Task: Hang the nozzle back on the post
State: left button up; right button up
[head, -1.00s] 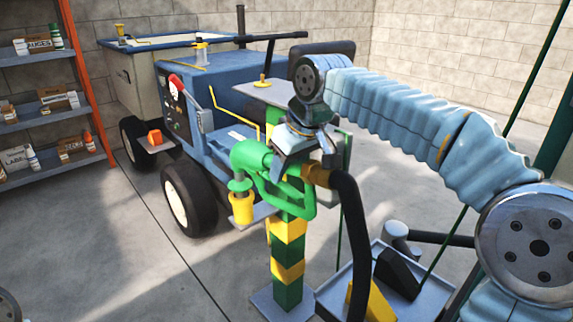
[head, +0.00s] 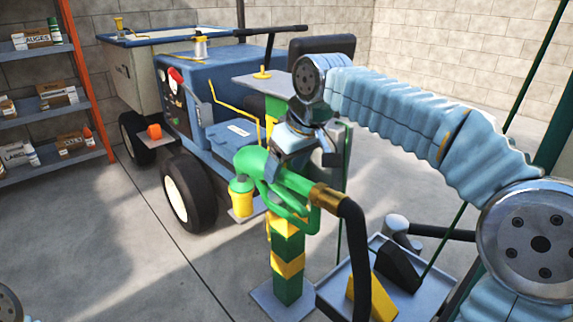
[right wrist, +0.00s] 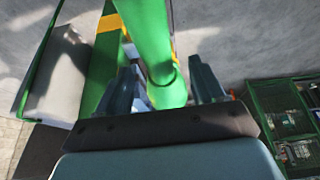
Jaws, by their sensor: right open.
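The green nozzle (head: 262,168) is beside the green-and-yellow post (head: 289,245), its brass coupling (head: 326,196) and black hose hanging low to the right. Its spout end points down at a yellow cup-like piece (head: 243,204) left of the post. The spout tip is hidden, and I cannot tell how deep it sits. My right gripper (head: 275,168) is open around the nozzle's body. In the right wrist view the green nozzle (right wrist: 153,50) passes between the spread fingers. Whether they touch it is unclear. My left gripper is not in view.
A blue wheeled machine (head: 222,85) stands close behind and left of the post. Orange-framed shelves (head: 45,98) are at far left. A grey tray with a yellow wedge (head: 362,298) lies right of the post. The floor at left front is clear.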

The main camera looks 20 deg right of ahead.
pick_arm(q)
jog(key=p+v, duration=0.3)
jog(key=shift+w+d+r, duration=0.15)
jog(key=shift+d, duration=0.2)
pick_arm(e)
jog(key=v, duration=1.4)
jog(key=shift+w+f, duration=0.1)
jog(key=shift+c, duration=0.2)
